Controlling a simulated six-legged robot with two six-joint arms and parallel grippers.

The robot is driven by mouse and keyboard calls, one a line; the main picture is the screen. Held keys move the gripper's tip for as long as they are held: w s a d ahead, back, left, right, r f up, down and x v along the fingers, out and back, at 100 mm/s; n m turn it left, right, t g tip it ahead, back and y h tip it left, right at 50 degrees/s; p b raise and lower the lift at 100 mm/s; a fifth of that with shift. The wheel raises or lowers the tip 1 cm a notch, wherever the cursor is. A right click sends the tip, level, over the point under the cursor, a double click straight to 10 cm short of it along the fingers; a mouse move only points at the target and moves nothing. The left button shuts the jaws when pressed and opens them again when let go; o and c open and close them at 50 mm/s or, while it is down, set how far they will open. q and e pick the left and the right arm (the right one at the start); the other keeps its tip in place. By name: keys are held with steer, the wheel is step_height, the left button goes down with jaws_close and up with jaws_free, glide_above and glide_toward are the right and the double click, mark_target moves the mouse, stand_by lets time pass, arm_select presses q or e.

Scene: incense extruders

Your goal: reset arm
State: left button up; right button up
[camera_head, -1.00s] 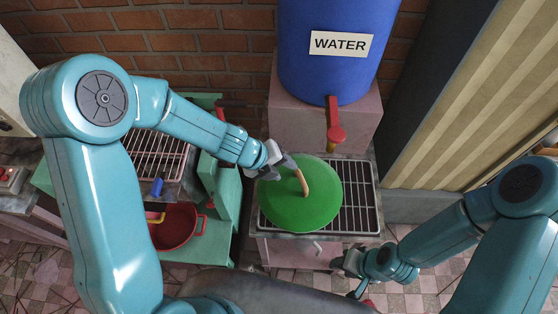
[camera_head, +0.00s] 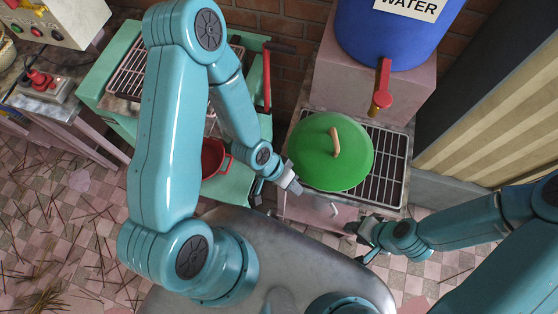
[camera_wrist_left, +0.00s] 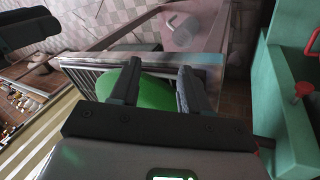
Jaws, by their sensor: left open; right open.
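My left gripper (camera_head: 278,186) is open and empty just left of the green lid (camera_head: 318,160), low beside its edge in the head view. In the left wrist view its two dark fingers (camera_wrist_left: 158,82) stand apart, with part of the green lid (camera_wrist_left: 155,92) showing between and beyond them. The round lid has a tan handle (camera_head: 335,141) and rests over the black grate of the stand. My right gripper (camera_head: 362,238) is open in front of the stand's lower right; its fingers are partly hard to make out.
A blue water barrel (camera_head: 395,35) with a red tap (camera_head: 383,85) stands on a pink block behind the grate (camera_head: 390,150). A red pot (camera_head: 212,158) sits left of my left gripper. A table with a red-button box (camera_head: 45,85) is at far left. Sticks litter the floor.

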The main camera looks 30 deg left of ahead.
arm_select(q)
steer(key=s+a+f+n+g+y+b, duration=0.1)
steer(key=s+f+n+b, duration=0.2)
steer(key=f+b, duration=0.3)
step_height(320, 180, down, 3)
steer(key=shift+a+r+n+b, duration=0.2)
steer(key=shift+n+b, duration=0.1)
steer(key=shift+n, duration=0.3)
steer(key=shift+s, duration=0.2)
